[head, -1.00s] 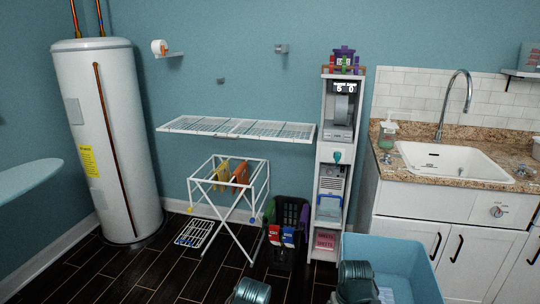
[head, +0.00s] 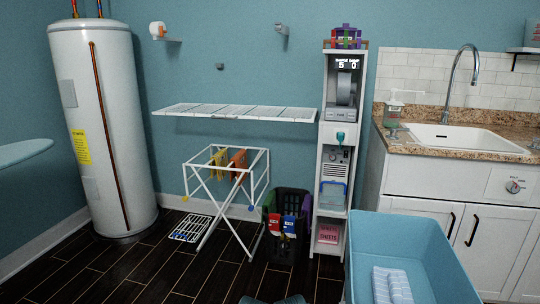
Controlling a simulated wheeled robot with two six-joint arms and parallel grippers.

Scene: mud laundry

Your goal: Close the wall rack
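The wall rack (head: 235,112) is a white slatted panel on the teal wall, left of the tall shelf. It sticks out level from the wall, folded down in the open position, with nothing lying on it. A small grey wall fitting (head: 220,66) sits above it. Neither of my grippers shows in the head view. Only a sliver of teal metal, probably part of my arm, shows at the bottom edge.
A white folding drying rack (head: 228,185) with yellow and orange cloths stands below the wall rack. A black basket (head: 287,222), narrow white shelf (head: 333,150) and blue bin (head: 412,240) stand to the right. A water heater (head: 105,130) is left. Dark floor ahead is partly clear.

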